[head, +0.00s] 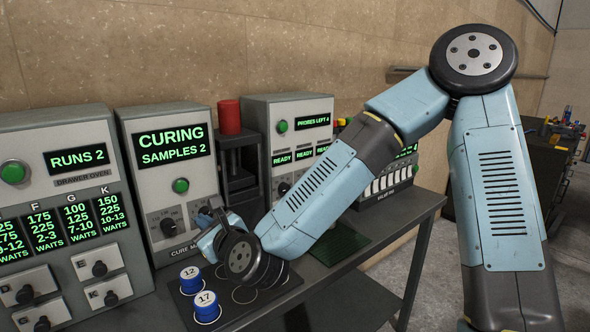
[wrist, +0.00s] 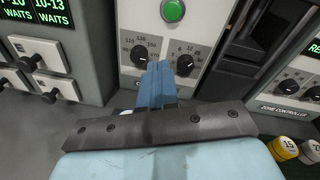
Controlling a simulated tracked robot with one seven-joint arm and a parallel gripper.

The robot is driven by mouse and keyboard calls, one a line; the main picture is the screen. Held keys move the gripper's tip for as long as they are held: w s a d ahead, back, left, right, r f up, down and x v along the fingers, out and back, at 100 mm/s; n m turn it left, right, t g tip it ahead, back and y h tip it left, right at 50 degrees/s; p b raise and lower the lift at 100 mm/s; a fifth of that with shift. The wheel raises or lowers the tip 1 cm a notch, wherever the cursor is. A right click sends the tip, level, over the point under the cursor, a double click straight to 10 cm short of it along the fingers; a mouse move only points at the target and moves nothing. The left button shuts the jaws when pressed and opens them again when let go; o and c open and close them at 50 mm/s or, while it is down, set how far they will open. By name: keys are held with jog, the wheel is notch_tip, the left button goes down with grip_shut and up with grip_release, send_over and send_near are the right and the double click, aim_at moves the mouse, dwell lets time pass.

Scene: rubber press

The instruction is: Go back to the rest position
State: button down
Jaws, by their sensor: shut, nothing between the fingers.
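My gripper (wrist: 156,82) is shut and empty in the wrist view. Its blue fingers are together and point at the dials of the curing machine (wrist: 180,15). In the head view my gripper (head: 212,222) is low in front of the curing machine (head: 165,150), above the bench, partly hidden by my wrist. I cannot tell whether the fingertips touch the panel. My arm is bent at the elbow and reaches left across the bench.
Blue-lidded pots 12 (head: 190,279) and 17 (head: 206,306) stand on a dark mat below my wrist. A drawer oven (head: 55,200) is at the left. A press with a red top (head: 229,117) and another control box (head: 290,130) stand behind my arm.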

jog(key=w+d+f+n+g+h, duration=0.2)
jog(key=d+n, duration=0.4)
jog(key=n, duration=0.1)
jog(key=w+d+f+n+g+h, duration=0.1)
jog(key=w+d+f+n+h, duration=0.15)
jog(key=d+n, duration=0.45)
jog(key=s+d+r+n+h, duration=0.1)
jog(key=d+r+n+h, duration=0.15)
jog(key=d, duration=0.45)
jog(key=s+d+r+n+h, duration=0.2)
jog(key=d+r, duration=0.2)
jog(key=d, duration=0.3)
jog(key=s+d+r+n+g+h, duration=0.1)
jog(key=s+d+r+n, duration=0.1)
jog(key=s+d, duration=0.5)
jog(key=s+d+r+n+g+h, duration=0.1)
jog(key=s+d+r+n+g, duration=0.1)
jog(key=s+d+r, duration=0.3)
jog(key=s+d, duration=0.3)
jog(key=d, duration=0.3)
jog(key=shift+s+d+n+h, duration=0.2)
jog(key=shift+s+n+h, duration=0.1)
jog(key=shift+n, duration=0.05)
jog(key=c, duration=1.8)
grip_release()
